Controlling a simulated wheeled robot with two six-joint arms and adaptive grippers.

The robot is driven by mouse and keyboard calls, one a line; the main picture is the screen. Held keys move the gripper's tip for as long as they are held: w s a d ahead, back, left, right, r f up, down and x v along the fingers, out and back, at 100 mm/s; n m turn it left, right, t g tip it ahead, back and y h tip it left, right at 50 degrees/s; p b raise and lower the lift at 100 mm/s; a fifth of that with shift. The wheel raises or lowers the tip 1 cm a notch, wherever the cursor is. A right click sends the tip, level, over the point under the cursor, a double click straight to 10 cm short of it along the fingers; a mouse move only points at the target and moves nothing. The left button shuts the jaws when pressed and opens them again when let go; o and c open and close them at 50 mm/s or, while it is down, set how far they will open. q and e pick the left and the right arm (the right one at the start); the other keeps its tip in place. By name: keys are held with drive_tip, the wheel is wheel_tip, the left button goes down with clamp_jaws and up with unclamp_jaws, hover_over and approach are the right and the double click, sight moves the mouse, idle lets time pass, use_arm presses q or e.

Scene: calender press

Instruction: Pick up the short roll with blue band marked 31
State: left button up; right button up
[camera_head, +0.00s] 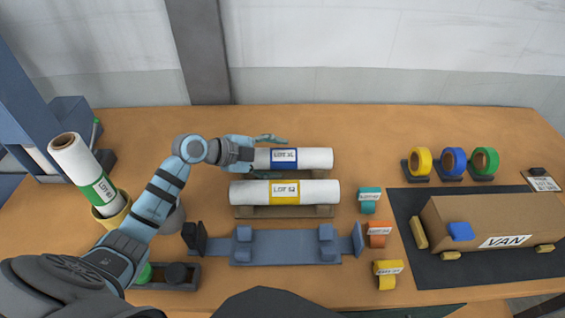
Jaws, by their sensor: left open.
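A short white roll with a blue band (316,158) lies on a wooden rack at the back middle of the table. Its label starts with "LOT", but I cannot read the number surely. My left gripper (272,144) is open at the left end of this roll. Its fingers reach over and beside that end and hide part of it; I cannot tell whether they touch it. A white roll with a yellow band (320,192) lies just in front on the rack (285,212). My right gripper is not in view.
A white roll with a green band (77,163) leans in a yellow pot (112,213) at the left. A blue cradle (285,248) lies in front. Tape rolls (453,162) and a cardboard van (490,218) are at the right.

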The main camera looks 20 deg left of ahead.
use_arm(q)
drive_tip(key=shift+x, duration=1)
drive_tip(key=shift+s+a, duration=0.1)
drive_tip(key=shift+a, duration=0.05)
drive_tip(key=c, duration=1.2)
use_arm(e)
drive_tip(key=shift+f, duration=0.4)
use_arm(q)
drive_tip(key=shift+o, duration=0.2)
